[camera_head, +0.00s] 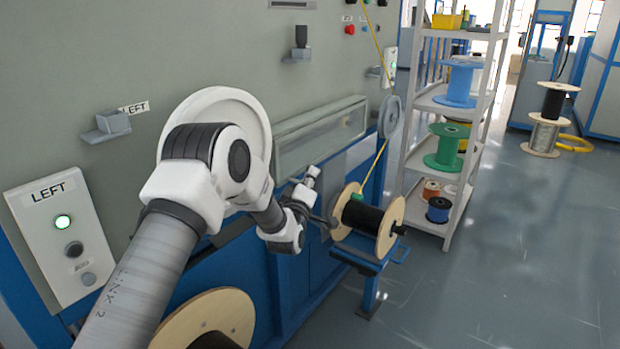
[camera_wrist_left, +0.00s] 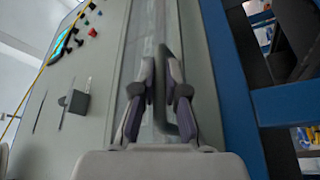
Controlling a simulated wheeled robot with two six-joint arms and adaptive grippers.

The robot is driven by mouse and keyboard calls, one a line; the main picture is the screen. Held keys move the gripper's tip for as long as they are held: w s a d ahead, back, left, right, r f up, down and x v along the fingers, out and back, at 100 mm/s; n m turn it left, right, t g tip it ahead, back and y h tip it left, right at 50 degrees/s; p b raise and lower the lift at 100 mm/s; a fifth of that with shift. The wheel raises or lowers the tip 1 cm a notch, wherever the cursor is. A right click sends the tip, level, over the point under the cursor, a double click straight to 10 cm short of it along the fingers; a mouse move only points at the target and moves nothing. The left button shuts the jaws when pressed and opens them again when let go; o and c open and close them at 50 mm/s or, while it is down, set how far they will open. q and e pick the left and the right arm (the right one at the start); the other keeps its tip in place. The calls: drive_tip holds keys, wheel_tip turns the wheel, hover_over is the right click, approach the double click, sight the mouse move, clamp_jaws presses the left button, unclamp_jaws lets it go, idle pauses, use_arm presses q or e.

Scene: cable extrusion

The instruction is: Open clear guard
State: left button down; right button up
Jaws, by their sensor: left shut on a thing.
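The clear guard (camera_head: 325,135) is a long see-through cover in a pale frame along the grey machine front, right of my left arm. In the left wrist view its clear panel (camera_wrist_left: 148,35) runs up the middle, with a dark bar handle (camera_wrist_left: 164,60) on it. My left gripper (camera_head: 312,176) is at the guard's lower side. In the left wrist view my left gripper (camera_wrist_left: 160,92) has its fingers around the handle, shut on it. My arm hides the guard's left end in the head view. My right gripper is not in view.
A wooden-flanged spool (camera_head: 388,230) of black cable stands on a blue stand right of my gripper. A yellow cable (camera_head: 374,165) runs up over a grey pulley (camera_head: 390,116). A LEFT control panel (camera_head: 62,238) is at the left. A shelf (camera_head: 428,225) with spools is at the right.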

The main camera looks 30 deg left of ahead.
use_arm(q)
drive_tip(key=shift+d, duration=0.1)
drive_tip(key=d+r+n+g+h+p, duration=0.1)
drive_tip(key=d+r+n+g+p, duration=0.1)
drive_tip(key=r+n, duration=0.5)
drive_tip(key=s+d+r+n+g+h+p, duration=0.1)
drive_tip(key=d+r+n+g+h+p, duration=0.1)
drive_tip(key=d+r+n, duration=0.3)
drive_tip(key=shift+r+n+g+p, duration=0.8)
drive_tip(key=shift+r+n, duration=0.8)
drive_tip(key=shift+r, duration=1.15)
drive_tip(key=c, duration=1.2)
unclamp_jaws()
drive_tip(key=shift+a, duration=0.1)
drive_tip(key=shift+s, duration=0.1)
